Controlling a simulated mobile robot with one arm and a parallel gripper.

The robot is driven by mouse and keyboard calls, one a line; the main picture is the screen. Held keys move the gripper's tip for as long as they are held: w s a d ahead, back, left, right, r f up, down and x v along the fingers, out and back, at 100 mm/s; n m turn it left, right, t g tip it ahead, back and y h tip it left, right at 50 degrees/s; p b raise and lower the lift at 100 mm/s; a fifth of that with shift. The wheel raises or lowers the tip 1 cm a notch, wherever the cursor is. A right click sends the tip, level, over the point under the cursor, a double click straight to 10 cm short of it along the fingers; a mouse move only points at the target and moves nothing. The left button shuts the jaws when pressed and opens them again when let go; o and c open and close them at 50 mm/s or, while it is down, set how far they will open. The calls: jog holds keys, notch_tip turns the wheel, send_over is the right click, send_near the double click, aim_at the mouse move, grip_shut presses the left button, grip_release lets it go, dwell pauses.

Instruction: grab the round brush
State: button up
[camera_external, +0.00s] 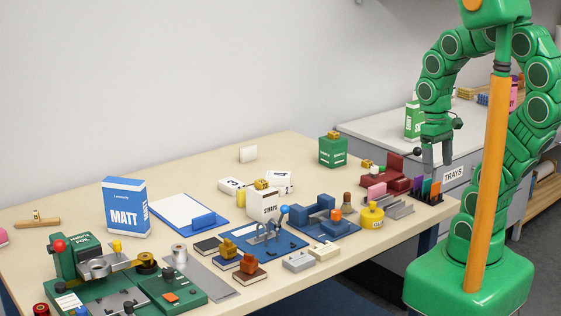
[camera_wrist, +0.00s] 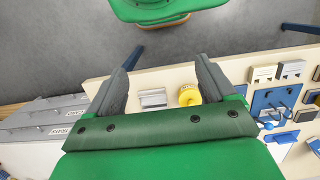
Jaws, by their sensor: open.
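I cannot surely pick out the round brush. A small brown upright piece with a rounded top (camera_external: 347,199) stands behind the yellow pot and may be it, but it is too small to tell. I cannot make it out in the wrist view, where my palm covers part of the bench. My gripper (camera_external: 438,157) is open and empty, pointing down above the right end of the bench, near the tray of coloured pieces. In the wrist view its two grey fingers (camera_wrist: 162,66) stand wide apart, with nothing held between them.
The yellow pot (camera_external: 371,215) stands near the bench's front edge and shows in the wrist view (camera_wrist: 189,96). A dark tray with coloured upright pieces (camera_external: 428,198) is close below my gripper. A blue fixture (camera_external: 325,218) and a red block (camera_external: 383,176) crowd the area.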

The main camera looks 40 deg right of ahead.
jog(key=c, duration=0.4)
jog(key=shift+o, duration=0.2)
jog(key=m, duration=0.4)
send_near(347, 201)
jog(key=shift+s+d+f+y, duration=0.15)
jog(key=shift+d+f+y, duration=0.15)
jog(key=shift+d, duration=0.35)
jog(key=shift+t, duration=0.3)
jog(key=shift+s+a+f, duration=0.1)
jog(key=shift+a+f, duration=0.05)
jog(key=shift+f, duration=1.95)
jog(key=shift+s+a+f, duration=0.1)
jog(key=shift+s+f, duration=0.05)
jog(key=shift+f, duration=2)
